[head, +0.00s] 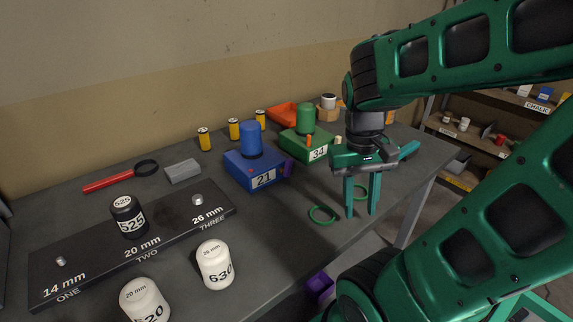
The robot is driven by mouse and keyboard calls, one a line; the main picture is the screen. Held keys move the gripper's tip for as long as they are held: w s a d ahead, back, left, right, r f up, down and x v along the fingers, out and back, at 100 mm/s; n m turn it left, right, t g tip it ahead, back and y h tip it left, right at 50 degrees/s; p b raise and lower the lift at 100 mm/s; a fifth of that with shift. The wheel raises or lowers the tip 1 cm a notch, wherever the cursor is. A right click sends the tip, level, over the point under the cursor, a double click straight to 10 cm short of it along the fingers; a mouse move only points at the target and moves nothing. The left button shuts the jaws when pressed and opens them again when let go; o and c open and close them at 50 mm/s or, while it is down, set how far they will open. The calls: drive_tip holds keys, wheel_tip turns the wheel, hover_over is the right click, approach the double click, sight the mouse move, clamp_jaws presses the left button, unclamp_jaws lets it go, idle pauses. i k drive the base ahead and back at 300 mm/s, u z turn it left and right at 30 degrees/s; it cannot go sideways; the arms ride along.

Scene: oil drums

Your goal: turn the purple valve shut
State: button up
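A small purple part (288,167), which looks like the valve handle, sits at the right side of the blue box (262,179) marked 21. It is too small to tell whether it is open or shut. A blue drum (250,139) stands on that box. My gripper (361,208) points down over the right part of the table, to the right of the purple part and apart from it. Its two green fingers are spread with nothing held between them. A green ring (322,215) lies on the table left of the fingers, and another shows behind them.
A green box (318,154) marked 34, with a green drum (305,118), stands behind the blue box. White weights (214,264) and a dark sizing board (85,254) fill the front left. A purple bin (319,286) is below the table edge. Shelves (480,138) stand at right.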

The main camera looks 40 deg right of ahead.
sight(285, 171)
drive_tip(key=z, duration=0.6)
drive_tip(key=k, duration=0.55)
drive_tip(key=z, duration=0.9)
